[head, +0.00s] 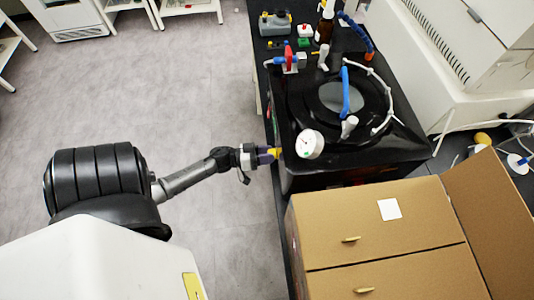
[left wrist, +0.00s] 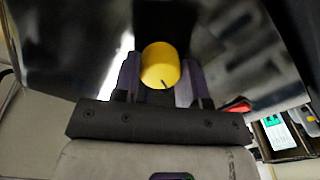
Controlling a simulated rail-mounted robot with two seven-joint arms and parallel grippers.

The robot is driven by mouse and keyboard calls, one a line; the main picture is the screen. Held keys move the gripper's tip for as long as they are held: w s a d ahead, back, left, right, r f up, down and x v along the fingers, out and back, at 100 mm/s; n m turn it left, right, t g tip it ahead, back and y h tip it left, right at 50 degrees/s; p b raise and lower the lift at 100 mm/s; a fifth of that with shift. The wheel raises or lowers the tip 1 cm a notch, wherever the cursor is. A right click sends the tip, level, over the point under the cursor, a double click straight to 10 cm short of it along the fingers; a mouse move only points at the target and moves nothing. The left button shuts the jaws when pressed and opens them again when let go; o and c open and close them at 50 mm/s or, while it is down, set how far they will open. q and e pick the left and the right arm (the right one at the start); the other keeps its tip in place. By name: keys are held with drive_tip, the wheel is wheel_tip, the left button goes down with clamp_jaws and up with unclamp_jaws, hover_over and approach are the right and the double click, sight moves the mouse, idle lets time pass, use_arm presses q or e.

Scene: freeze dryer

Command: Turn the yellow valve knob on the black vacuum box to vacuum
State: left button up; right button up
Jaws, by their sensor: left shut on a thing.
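The black vacuum box (head: 320,172) stands on the dark bench, with a round lid and a white gauge (head: 309,144) on its top. The yellow valve knob (head: 276,153) is on the box's left side in the head view. My left gripper (head: 268,154) reaches it from the left and is shut on it. In the left wrist view the yellow knob (left wrist: 160,65) sits between the two fingers of my left gripper (left wrist: 160,82), with a dark mark on its lower edge. Any position labels are not readable. My right gripper is not in view.
A cardboard box (head: 350,215) stands in front of the vacuum box. A red-handled valve (head: 290,60), a brown bottle (head: 325,28) and a grey container (head: 275,22) are at the back. The floor (head: 200,80) to the left is clear.

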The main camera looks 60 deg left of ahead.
use_arm(q)
drive_tip(key=shift+c, duration=0.6)
drive_tip(key=shift+m+b, duration=0.35)
drive_tip(key=shift+m, duration=11.55)
